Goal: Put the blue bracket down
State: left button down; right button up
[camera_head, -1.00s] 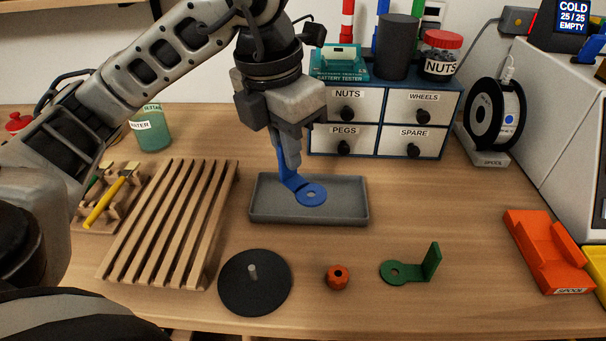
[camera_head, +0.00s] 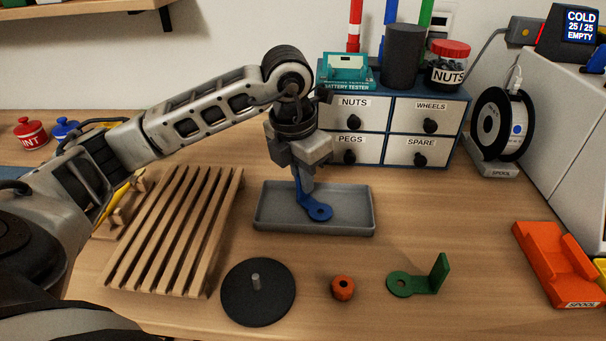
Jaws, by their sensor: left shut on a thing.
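The blue bracket (camera_head: 318,211) is L-shaped, with a flat ringed foot and an upright arm. My left gripper (camera_head: 303,183) points straight down and is shut on the bracket's upright arm. The bracket's foot is low over the floor of the grey tray (camera_head: 347,211); I cannot tell whether it touches the tray. The gripper's fingers hide part of the upright arm. My right gripper is not in view.
A wooden slatted rack (camera_head: 170,235) stands left of the tray. In front are a black disc with a peg (camera_head: 258,295), an orange nut (camera_head: 342,288) and a green bracket (camera_head: 420,281). A drawer cabinet (camera_head: 395,125) stands close behind. An orange spool holder (camera_head: 552,264) is at right.

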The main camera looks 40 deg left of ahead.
pick_arm(q)
jog(key=shift+f, duration=0.2)
jog(key=c, duration=1.6)
grip_release()
jog(key=shift+o, duration=0.2)
jog(key=shift+r, duration=0.15)
notch_tip(320, 180, up, 12)
jog(key=s+p, duration=0.1)
jog(key=shift+s+a, duration=0.2)
jog(key=shift+s, duration=0.2)
